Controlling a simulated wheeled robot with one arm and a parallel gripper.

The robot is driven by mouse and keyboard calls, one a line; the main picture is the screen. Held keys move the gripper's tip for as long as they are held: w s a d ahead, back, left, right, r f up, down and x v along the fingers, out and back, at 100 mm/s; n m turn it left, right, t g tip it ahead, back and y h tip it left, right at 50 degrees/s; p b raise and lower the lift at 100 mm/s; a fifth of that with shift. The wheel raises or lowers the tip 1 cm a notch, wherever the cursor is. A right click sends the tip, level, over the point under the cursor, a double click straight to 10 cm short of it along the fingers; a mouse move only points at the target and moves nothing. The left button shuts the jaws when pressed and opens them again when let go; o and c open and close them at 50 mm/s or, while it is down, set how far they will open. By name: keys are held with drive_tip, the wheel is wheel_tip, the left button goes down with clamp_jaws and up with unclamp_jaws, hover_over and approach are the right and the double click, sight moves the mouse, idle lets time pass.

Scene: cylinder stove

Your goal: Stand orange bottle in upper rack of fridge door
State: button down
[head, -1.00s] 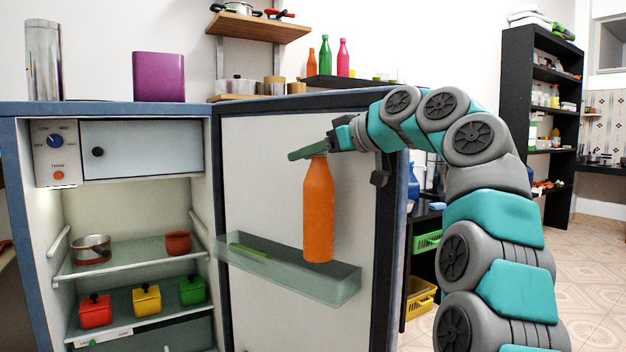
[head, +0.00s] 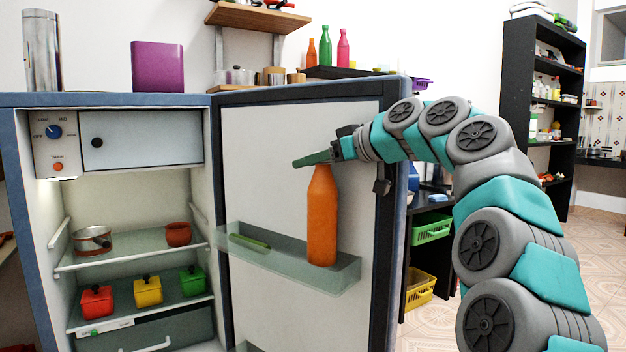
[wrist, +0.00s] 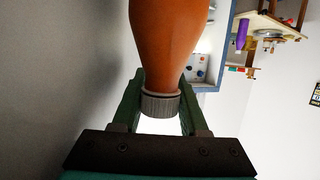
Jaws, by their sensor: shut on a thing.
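The orange bottle (head: 322,215) hangs upright below my gripper (head: 312,160). In the wrist view, the green fingers (wrist: 157,105) are shut around its neck at the grey cap (wrist: 160,104); the bottle's body (wrist: 165,30) extends beyond them. The fridge door (head: 285,140) stands open. Its upper rack (head: 285,265) is a translucent greenish tray. The bottle's lower end overlaps the right part of this rack in the head view; I cannot tell whether it touches the rack floor.
A green thing (head: 250,242) lies in the rack's left part. Inside the fridge (head: 125,205) are a pot (head: 92,240), a red-brown cup (head: 178,234) and red, yellow and green lidded containers. A purple box (head: 158,66) stands on the fridge top.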

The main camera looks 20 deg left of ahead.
sight(314, 176)
drive_tip(key=shift+s+f, duration=0.1)
drive_tip(key=shift+f, duration=0.75)
drive_tip(key=shift+w+f, duration=0.2)
drive_tip(key=shift+f, duration=0.8)
drive_tip(key=shift+c, duration=2.2)
unclamp_jaws()
drive_tip(key=shift+d+r, duration=0.1)
drive_tip(key=shift+r, duration=0.15)
drive_tip(key=b+v, duration=0.2)
drive_tip(key=v, duration=1)
drive_tip(key=shift+f, duration=0.15)
